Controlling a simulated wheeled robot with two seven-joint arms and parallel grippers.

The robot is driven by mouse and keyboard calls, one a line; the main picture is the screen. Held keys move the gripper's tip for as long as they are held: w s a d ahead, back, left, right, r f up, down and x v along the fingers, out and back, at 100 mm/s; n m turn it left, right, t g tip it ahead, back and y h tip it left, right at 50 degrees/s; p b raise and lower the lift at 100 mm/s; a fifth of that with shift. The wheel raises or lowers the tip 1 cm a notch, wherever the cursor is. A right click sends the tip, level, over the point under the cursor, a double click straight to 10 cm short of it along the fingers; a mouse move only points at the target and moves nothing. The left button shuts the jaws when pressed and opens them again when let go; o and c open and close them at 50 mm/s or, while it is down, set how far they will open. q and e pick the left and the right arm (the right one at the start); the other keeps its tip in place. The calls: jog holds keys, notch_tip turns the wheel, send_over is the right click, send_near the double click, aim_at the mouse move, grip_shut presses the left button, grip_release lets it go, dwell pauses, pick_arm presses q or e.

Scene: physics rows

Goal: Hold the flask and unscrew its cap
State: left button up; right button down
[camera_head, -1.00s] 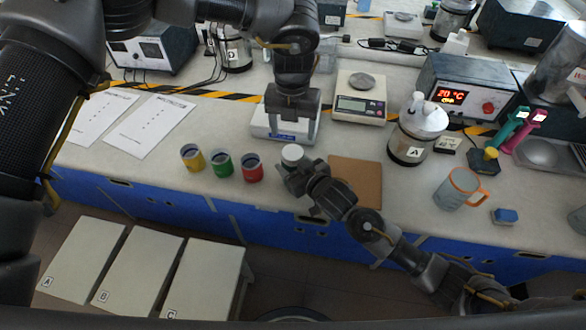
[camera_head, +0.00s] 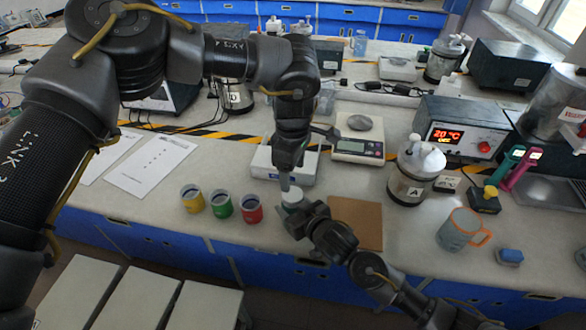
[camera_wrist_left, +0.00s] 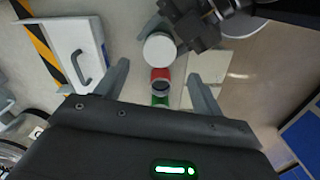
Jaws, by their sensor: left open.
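The flask (camera_head: 292,198) stands on the bench and shows mostly as its round white cap; its body is largely hidden. The cap (camera_wrist_left: 160,48) also shows in the left wrist view, ahead of my open fingers. My left gripper (camera_head: 287,184) points down just above the flask, open, with nothing between its fingers (camera_wrist_left: 162,86). My right gripper (camera_head: 297,217) is at the near side of the flask, low on its body. It appears shut on the flask below the cap, though its fingertips are mostly hidden.
Yellow (camera_head: 192,199), green (camera_head: 221,204) and red (camera_head: 251,209) cups stand left of the flask. A brown board (camera_head: 356,222) lies to the right. Behind are a white device (camera_head: 262,160) and a scale (camera_head: 359,148). An orange-handled mug (camera_head: 457,231) stands far right.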

aim_at(292, 194)
pick_arm(q)
jog(key=shift+m, duration=1.1)
jog(key=shift+f, duration=0.1)
jog(key=shift+f, duration=3.9)
jog(key=shift+c, duration=0.5)
jog(key=c, duration=0.9)
jog(key=n, duration=1.3)
jog(key=shift+a+n, duration=0.1)
jog(key=shift+n, duration=0.2)
